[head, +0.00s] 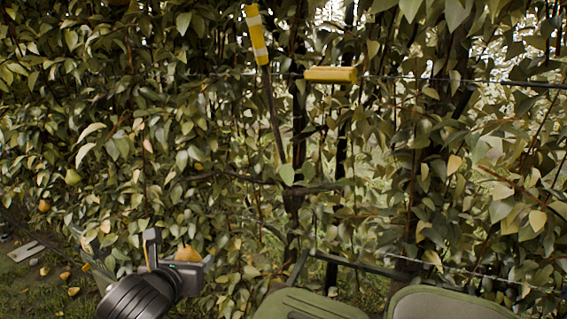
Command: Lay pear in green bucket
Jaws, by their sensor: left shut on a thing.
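My left gripper (178,260) is at the lower left of the head view, in front of the foliage. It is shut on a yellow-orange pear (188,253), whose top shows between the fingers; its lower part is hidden. At the bottom edge, right of the gripper, is a dull green rounded thing (305,304), cut off by the frame; I cannot tell for sure that it is the green bucket. The held pear is apart from it, to its left. My right gripper is not in view.
A paler rounded thing with a green rim (450,304) is at the bottom right. Dense leafy branches and wires fill the background. A yellow-handled tool (256,36) and a yellow block (330,74) are up high. Fallen fruit (73,291) lies on the grass at lower left.

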